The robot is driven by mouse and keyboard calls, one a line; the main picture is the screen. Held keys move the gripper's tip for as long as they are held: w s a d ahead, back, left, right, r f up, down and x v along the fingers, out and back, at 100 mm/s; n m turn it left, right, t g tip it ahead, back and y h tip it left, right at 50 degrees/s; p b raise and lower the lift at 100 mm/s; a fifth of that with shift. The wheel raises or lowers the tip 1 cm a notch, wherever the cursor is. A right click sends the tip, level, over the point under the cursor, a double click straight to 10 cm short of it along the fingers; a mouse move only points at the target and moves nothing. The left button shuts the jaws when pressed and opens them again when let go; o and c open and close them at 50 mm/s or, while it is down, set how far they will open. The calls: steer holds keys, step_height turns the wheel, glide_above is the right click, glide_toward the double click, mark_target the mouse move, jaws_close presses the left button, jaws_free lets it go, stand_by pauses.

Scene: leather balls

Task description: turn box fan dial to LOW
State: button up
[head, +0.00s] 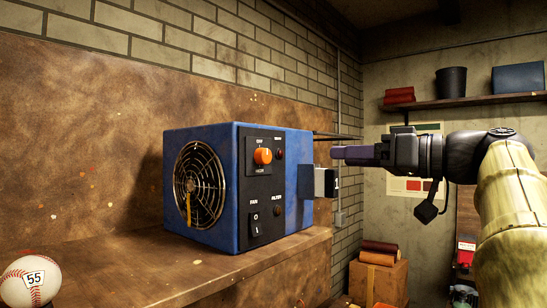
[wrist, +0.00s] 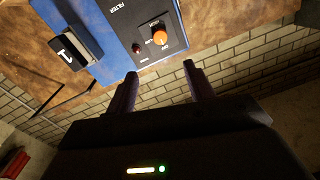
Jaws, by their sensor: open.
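The blue box fan (head: 291,200) stands on the brown bench in the head view, its round grille on the left and a black control panel on the right. An orange dial (head: 262,156) sits high on that panel; its small labels are too blurred to read surely. The dial also shows at the top of the wrist view (wrist: 159,37). My gripper (head: 336,152) is to the right of the fan in the head view, apart from the dial. In the wrist view its two fingers (wrist: 160,70) are spread and empty, with the dial beyond the tips.
A dark red light (head: 280,154) is beside the dial. A switch (head: 255,224) is low on the panel. A block marked 1 (head: 325,183) is at the fan's right side. A baseball (head: 30,281) is at bottom left. The bench (head: 190,272) is clear in front of the fan.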

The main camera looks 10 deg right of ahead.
mark_target(267, 157)
steer(key=p+x, duration=0.5)
steer(key=x, duration=1.2)
steer(key=shift+s, duration=0.1)
steer(key=c, duration=1)
